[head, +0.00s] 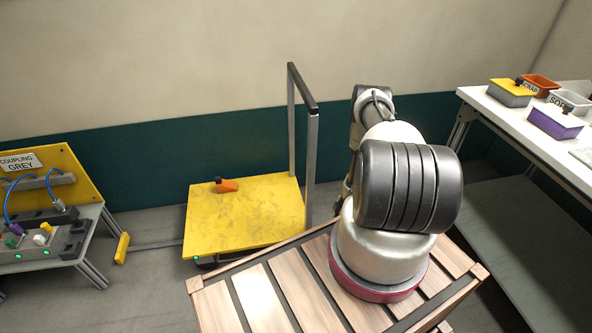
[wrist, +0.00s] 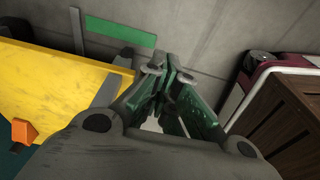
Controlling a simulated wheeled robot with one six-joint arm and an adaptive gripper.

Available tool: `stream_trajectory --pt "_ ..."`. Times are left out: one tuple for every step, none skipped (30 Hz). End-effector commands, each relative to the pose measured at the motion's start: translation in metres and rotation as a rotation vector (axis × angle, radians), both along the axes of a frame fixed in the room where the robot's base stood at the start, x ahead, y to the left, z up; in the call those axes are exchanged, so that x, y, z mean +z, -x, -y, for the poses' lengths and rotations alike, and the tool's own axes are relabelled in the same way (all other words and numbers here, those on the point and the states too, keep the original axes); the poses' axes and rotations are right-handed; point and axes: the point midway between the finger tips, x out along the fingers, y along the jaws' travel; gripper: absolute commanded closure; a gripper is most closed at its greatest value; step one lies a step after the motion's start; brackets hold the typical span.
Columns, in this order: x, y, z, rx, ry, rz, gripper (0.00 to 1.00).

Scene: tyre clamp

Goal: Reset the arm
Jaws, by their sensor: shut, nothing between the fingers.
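My arm stands in the right half of the head view, pale links with a dark ribbed joint nearest the camera. My gripper is hidden from the head view. In the wrist view my gripper (wrist: 168,73) has its green-sided fingers drawn together, shut and empty. It is over bare grey floor, beside the yellow platform (wrist: 60,75). The fingers appear clear of any object.
The yellow platform (head: 240,226) carries an orange block (head: 227,185) and has an upright metal frame (head: 312,150). At left stands a bench with a "COUPLING GREY" panel (head: 55,165) and blue hoses. At right a white table (head: 500,110) holds several bins.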

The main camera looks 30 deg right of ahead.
Motion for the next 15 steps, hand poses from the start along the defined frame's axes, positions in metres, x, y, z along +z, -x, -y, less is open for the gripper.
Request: stream_trajectory --pt "0.000 0.000 0.000 0.000 0.000 0.000 1.00" --pt "0.000 0.000 0.000 0.000 0.000 0.000 1.00" --pt "0.000 0.000 0.000 -0.001 0.000 0.000 1.00" --pt "0.000 0.000 0.000 -0.004 0.000 -0.001 1.00" --pt "0.000 0.000 0.000 -0.013 0.000 -0.003 1.00" --pt "-0.001 0.003 0.003 -0.029 0.013 -0.019 1.00" --pt "-0.001 0.007 0.007 -0.048 0.028 -0.036 1.00" --pt "-0.002 0.012 0.013 -0.081 0.048 -0.059 1.00" --pt "-0.003 0.024 0.017 -0.129 0.069 -0.095 1.00" --pt "-0.004 0.035 0.019 -0.163 0.083 -0.127 1.00" --pt "-0.004 0.047 0.020 -0.200 0.098 -0.159 1.00" --pt "-0.004 0.064 0.019 -0.247 0.113 -0.206 1.00" --pt "-0.003 0.078 0.019 -0.284 0.127 -0.242 1.00" --pt "0.001 0.090 0.021 -0.327 0.146 -0.279 1.00" --pt "0.014 0.103 0.028 -0.393 0.176 -0.324 1.00"
